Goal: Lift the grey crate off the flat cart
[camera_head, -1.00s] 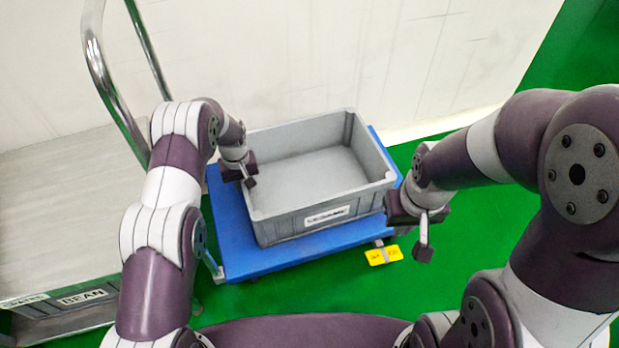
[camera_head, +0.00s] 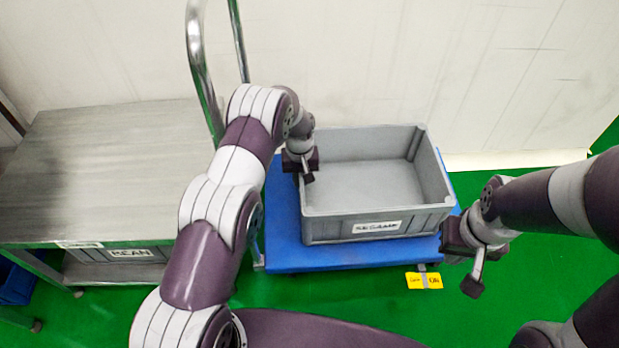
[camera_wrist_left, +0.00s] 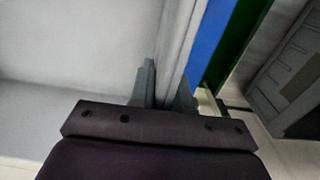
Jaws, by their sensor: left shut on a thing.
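The grey crate (camera_head: 372,228) with a SESAME label is open and looks empty. It rests on the blue deck of the flat cart (camera_head: 300,259). My left gripper (camera_head: 306,177) is shut on the crate's left wall; in the left wrist view its fingers (camera_wrist_left: 165,88) straddle the wall (camera_wrist_left: 178,45). My right gripper (camera_head: 473,283) is beside the crate's front right corner, apparently off the wall. Its finger gap cannot be made out.
A grey-topped table (camera_head: 110,165) stands at the left with a BEAN crate (camera_head: 125,255) on its lower shelf. The cart's metal handle (camera_head: 198,65) rises between table and crate. A yellow tag (camera_head: 424,281) is at the cart's front. A pale wall (camera_head: 480,80) is behind; green floor is clear in front.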

